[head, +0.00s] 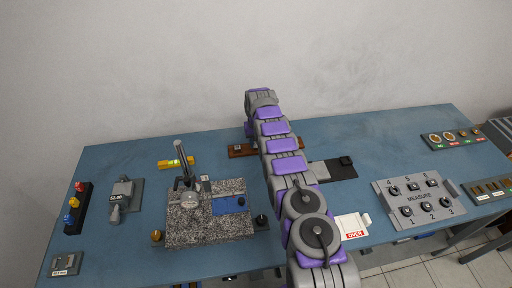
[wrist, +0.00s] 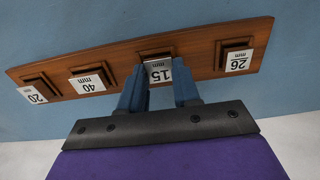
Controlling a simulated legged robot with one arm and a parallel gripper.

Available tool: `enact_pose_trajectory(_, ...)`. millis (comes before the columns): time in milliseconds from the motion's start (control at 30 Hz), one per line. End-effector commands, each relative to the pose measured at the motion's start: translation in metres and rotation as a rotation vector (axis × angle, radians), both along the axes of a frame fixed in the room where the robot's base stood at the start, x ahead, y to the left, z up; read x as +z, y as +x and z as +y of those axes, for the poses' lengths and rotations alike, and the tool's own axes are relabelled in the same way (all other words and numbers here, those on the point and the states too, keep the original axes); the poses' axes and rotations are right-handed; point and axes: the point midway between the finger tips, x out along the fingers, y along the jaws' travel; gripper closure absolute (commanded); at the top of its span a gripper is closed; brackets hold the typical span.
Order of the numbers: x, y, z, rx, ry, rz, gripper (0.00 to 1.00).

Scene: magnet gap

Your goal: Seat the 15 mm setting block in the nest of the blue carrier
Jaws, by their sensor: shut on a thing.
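The 15 mm setting block (wrist: 158,72), with a white label marked 15 mm, is at its place on the brown wooden rack (wrist: 115,69). My gripper (wrist: 160,88) is shut on this block, one blue-grey finger on each side. I cannot tell whether the block is clear of the rack. In the head view my arm hides the gripper and most of the rack (head: 237,154). The blue carrier (head: 228,205) lies on the speckled granite plate (head: 190,233) at the left centre. Its nest is too small to make out.
Blocks marked 20 (wrist: 32,95), 40 (wrist: 88,82) and 26 (wrist: 237,59) sit on the rack. A dial-gauge stand (head: 183,165) rises from the granite plate. A yellow level (head: 176,163) lies behind it. A grey numbered panel (head: 418,202) is at the right.

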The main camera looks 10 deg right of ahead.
Motion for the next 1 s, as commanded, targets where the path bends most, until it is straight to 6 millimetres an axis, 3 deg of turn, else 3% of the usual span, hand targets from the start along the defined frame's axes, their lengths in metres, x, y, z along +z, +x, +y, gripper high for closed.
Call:
enact_pose_trajectory(267,0.004,0.000,0.001,0.001,0.001,0.000,0.95)
enact_pose_trajectory(1000,0.051,0.000,0.001,0.001,0.001,0.000,0.95)
